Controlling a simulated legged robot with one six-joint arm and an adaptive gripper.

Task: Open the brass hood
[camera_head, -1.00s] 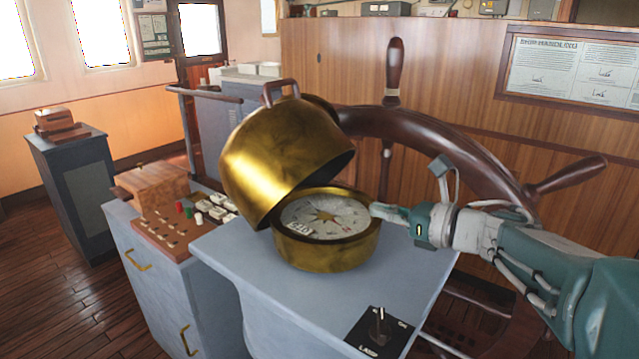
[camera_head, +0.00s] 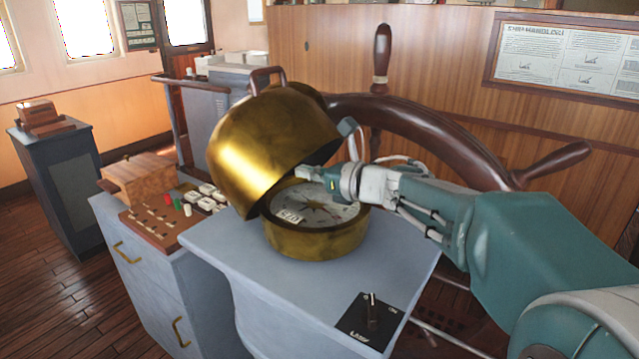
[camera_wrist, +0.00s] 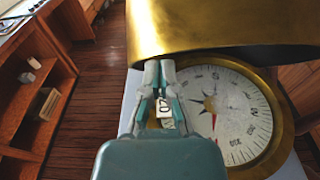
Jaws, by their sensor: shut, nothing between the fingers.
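The brass hood (camera_head: 262,145) is tilted up and back to the left, partly open over the compass. It has a handle (camera_head: 267,76) on top. The round brass compass bowl (camera_head: 318,243) sits on the grey pedestal, its white dial showing. My gripper (camera_head: 308,174) is shut and empty, with its fingertips at the hood's lower rim, above the dial. In the wrist view the fingertips (camera_wrist: 160,66) meet the hood's edge (camera_wrist: 215,52), and the dial (camera_wrist: 228,115) lies to their right. I cannot tell whether they press on the hood's inside.
The grey pedestal (camera_head: 240,262) carries a lamp switch (camera_head: 371,322) at the front. A large wooden wheel (camera_head: 430,125) stands behind the compass. A cabinet with a wooden box (camera_head: 140,178) and several coloured buttons is to the left. Dark wooden floor (camera_head: 60,290) lies open at far left.

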